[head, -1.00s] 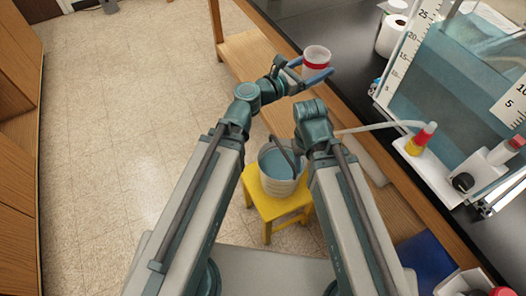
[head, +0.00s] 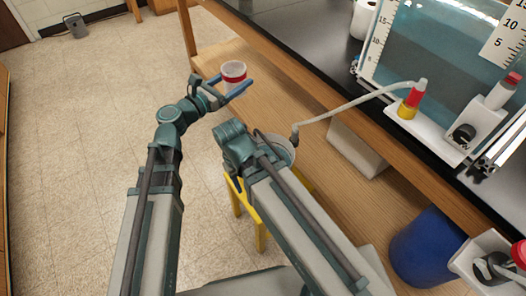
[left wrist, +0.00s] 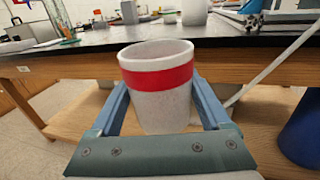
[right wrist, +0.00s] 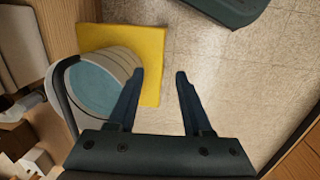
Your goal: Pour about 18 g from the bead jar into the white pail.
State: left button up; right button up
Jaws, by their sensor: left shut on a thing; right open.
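The bead jar, a whitish cup with a red band, is upright between the fingers of my left gripper (head: 230,88). The jar (head: 233,72) also fills the middle of the left wrist view (left wrist: 160,105); its contents are not visible. The white pail (head: 284,150) stands on a yellow stool (head: 262,236), lower than the jar, partly hidden behind my right arm. In the right wrist view the pail (right wrist: 122,68) shows blue inside and a dark handle. My right gripper (right wrist: 158,76) is open and empty, with the pail left of its fingers.
The black-topped bench (head: 310,48) with a wooden lower shelf (head: 330,185) runs along the right. A clear water tank (head: 440,50) stands on it, and a pale hose (head: 345,108) leads from there towards the pail. A blue bin (head: 425,245) is at lower right.

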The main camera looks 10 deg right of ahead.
pick_arm(q)
jog(key=w+d+f+m+g+h+b, duration=0.1)
jog(key=w+d+f+g+b, duration=0.1)
jog(key=f+b, duration=0.5)
jog(key=w+d+f+m+g+h+b, duration=0.1)
jog(key=d+f+m+g+b, duration=0.1)
jog(key=f+b, duration=0.6)
jog(key=shift+w+d+f+g, duration=0.3)
jog(key=shift+w+d+f, duration=0.1)
jog(key=shift+d+f, duration=0.4)
jog(key=shift+s+m, duration=0.2)
jog(key=shift+m, duration=0.1)
